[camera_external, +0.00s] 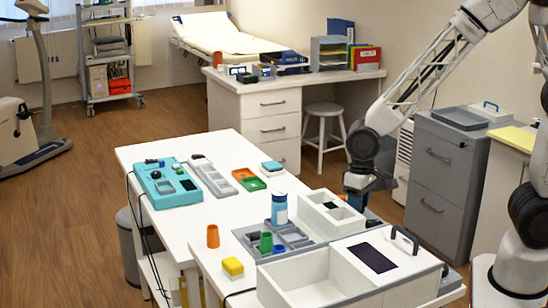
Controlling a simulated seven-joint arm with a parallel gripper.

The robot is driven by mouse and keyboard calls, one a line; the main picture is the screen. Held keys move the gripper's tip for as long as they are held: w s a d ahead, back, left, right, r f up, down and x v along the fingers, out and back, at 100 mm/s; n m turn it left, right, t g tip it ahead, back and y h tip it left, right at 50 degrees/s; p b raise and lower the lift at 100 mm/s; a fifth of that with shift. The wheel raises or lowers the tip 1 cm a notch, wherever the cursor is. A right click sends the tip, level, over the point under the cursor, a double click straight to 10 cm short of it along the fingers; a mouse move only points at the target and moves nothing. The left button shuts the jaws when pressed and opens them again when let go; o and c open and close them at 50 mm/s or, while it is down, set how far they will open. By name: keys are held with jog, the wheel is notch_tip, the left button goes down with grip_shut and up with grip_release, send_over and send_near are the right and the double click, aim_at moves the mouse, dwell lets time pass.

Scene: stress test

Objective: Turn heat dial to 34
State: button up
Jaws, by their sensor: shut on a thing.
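My gripper (358,203) points down at the right side of a small white box (330,214) with open compartments and a small dark panel. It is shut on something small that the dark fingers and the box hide. I cannot make out whether this is the heat dial, and no scale or number is readable. A teal device (167,183) with small dark knobs stands at the far left of the table, well away from my gripper. A larger white box (350,275) with a dark panel and a black handle stands at the front right.
A grey cabinet (444,170) stands behind right. The table's middle left is clear.

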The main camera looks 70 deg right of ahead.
jog(key=shift+m, duration=1.6)
jog(key=o, duration=0.9)
jog(key=shift+n, duration=0.4)
